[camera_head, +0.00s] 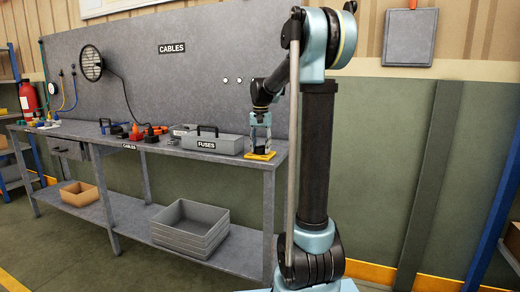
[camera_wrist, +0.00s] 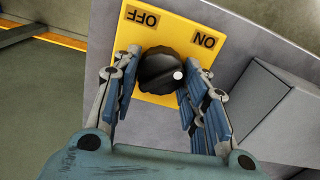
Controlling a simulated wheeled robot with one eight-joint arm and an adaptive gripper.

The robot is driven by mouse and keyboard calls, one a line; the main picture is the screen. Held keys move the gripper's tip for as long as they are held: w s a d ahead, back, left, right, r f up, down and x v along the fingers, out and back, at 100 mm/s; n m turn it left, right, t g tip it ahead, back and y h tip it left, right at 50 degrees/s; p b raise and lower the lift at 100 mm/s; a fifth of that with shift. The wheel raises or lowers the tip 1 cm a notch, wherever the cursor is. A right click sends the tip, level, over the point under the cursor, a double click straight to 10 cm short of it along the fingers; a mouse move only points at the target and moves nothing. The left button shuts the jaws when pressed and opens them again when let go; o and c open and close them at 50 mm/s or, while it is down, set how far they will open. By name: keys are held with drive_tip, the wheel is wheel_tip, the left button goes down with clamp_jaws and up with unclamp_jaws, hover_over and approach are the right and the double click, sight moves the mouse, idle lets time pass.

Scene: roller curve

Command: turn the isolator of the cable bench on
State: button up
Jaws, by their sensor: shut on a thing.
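The isolator is a yellow plate (camera_wrist: 118,72) with a round black knob (camera_wrist: 158,68), at the bench's right end. In the wrist view the plate's OFF label is at the upper left and its ON label at the upper right, both upside down. A white dot is on the knob's right side, below the ON label. My gripper (camera_wrist: 163,64) is shut on the knob, with one finger on each side. In the head view my gripper (camera_head: 260,133) points down over the yellow plate (camera_head: 263,156), and the knob is hidden.
A grey FUSES box (camera_head: 220,145) stands left of the isolator on the cable bench (camera_head: 130,139). Several plugs and cables lie farther left. A stack of grey trays (camera_head: 188,215) and a cardboard box (camera_head: 80,193) sit on the lower shelf. A grey panel (camera_head: 215,65) stands behind.

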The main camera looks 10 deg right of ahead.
drive_tip(key=o, duration=1.1)
drive_tip(key=shift+c, duration=0.2)
drive_tip(key=shift+r, duration=0.1)
wheel_tip(320, 180, up, 12)
drive_tip(key=shift+f, duration=0.2)
drive_tip(key=s+d+f+n+t, duration=0.1)
drive_tip(key=s+d+f+n, duration=0.1)
drive_tip(key=s+f, duration=1.3)
drive_tip(key=s+d+f+n+t, duration=0.1)
drive_tip(key=s+d+f+n, duration=0.1)
drive_tip(key=s+f, duration=1.3)
drive_tip(key=s+d, duration=0.1)
drive_tip(key=s, duration=0.5)
drive_tip(key=shift+s+d+n, duration=0.2)
drive_tip(key=shift+s+n, duration=0.15)
drive_tip(key=shift+n, duration=0.05)
